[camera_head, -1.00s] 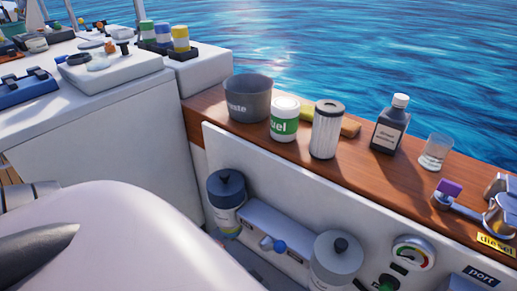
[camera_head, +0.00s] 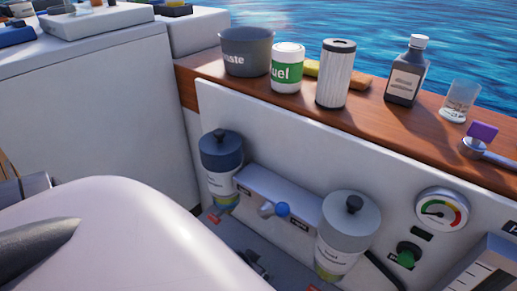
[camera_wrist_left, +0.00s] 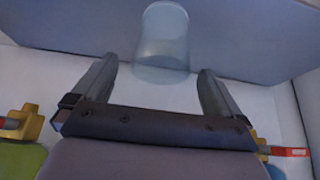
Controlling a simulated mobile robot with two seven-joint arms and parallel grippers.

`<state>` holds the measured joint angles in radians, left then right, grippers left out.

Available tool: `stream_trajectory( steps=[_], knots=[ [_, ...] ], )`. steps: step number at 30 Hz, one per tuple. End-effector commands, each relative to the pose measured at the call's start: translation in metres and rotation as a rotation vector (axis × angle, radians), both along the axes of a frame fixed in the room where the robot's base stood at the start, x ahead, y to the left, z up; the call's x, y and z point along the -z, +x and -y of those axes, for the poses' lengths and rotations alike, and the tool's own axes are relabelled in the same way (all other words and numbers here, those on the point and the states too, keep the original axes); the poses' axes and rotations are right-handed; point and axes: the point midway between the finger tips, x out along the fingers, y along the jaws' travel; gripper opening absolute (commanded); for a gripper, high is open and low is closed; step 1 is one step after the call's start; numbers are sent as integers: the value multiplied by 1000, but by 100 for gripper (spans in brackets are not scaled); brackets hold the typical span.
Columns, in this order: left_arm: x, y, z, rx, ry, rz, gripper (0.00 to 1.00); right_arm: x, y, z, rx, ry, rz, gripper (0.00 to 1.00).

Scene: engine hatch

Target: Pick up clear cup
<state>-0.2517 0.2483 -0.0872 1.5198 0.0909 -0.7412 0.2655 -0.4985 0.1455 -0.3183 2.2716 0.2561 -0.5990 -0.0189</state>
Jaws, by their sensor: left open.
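A clear cup (camera_head: 460,101) stands upright on the wooden ledge at the right of the head view, beside the dark bottle. In the left wrist view, a translucent cup-shaped object (camera_wrist_left: 163,45) shows at top centre, ahead of and between my left fingers. I cannot tell whether it is the same cup. My left gripper (camera_wrist_left: 157,68) is open, with a finger on each side and nothing gripped. Its fingertips reach near the object's lower part; contact cannot be told. My right gripper is not in view.
On the ledge (camera_head: 390,116) stand a grey waste bucket (camera_head: 247,53), a fuel can (camera_head: 287,70), a pleated filter (camera_head: 335,75) and a dark bottle (camera_head: 407,73). Below are two filter housings (camera_head: 222,165) (camera_head: 346,228) and a gauge (camera_head: 442,212).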

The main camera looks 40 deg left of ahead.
Motion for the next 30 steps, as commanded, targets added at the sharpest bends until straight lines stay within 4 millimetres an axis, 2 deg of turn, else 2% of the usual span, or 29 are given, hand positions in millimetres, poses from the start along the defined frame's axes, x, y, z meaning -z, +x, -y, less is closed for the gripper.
stream_trajectory(
  steps=[9, 12, 21, 22, 26, 27, 30],
  knots=[
    [33, 11, -4, 1, 1, 1, 100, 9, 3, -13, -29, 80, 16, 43],
    [43, 18, -4, 1, 0, 0, 100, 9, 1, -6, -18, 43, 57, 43],
    [45, 21, -4, 1, 0, 0, 100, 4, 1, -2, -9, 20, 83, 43],
    [45, 21, -4, 1, 0, 0, 97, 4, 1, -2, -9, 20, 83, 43],
    [45, 21, -4, 1, 0, 0, 54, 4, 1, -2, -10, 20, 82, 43],
    [45, 21, -4, 1, 0, 0, 50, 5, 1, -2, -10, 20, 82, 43],
    [45, 21, -4, 1, 0, 1, 50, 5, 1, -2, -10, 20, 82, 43]
  ],
)
